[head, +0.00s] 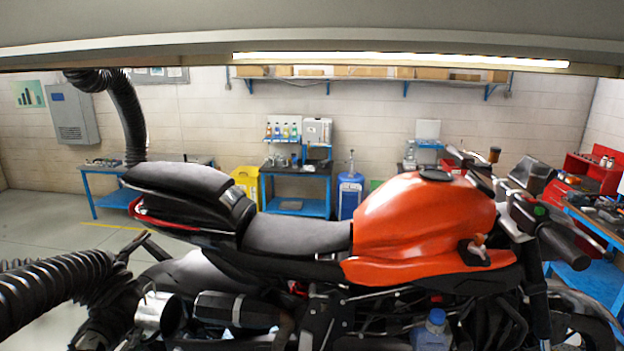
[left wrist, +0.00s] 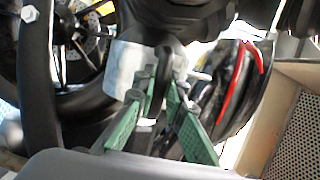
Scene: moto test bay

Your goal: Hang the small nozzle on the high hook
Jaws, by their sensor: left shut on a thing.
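The small nozzle appears to be the short silver cylinder (head: 152,312) at the lower left of the head view, with its dark open end toward the motorcycle's exhaust. It also shows in the left wrist view (left wrist: 122,68). A black corrugated hose (head: 50,288) comes in from the left beside it. My left gripper (head: 118,312) is dark and partly hidden at the nozzle. In the left wrist view its green-padded fingers (left wrist: 160,112) are shut on a dark curved part like a handle in front of the silver cylinder. I cannot make out the high hook. My right gripper is not in view.
An orange and black motorcycle (head: 425,215) fills the middle, close to my left gripper; its dark exhaust (head: 235,309) lies just right of the nozzle. Another corrugated hose (head: 128,115) hangs at the back left. Blue benches (head: 295,207) line the wall. Floor at left is clear.

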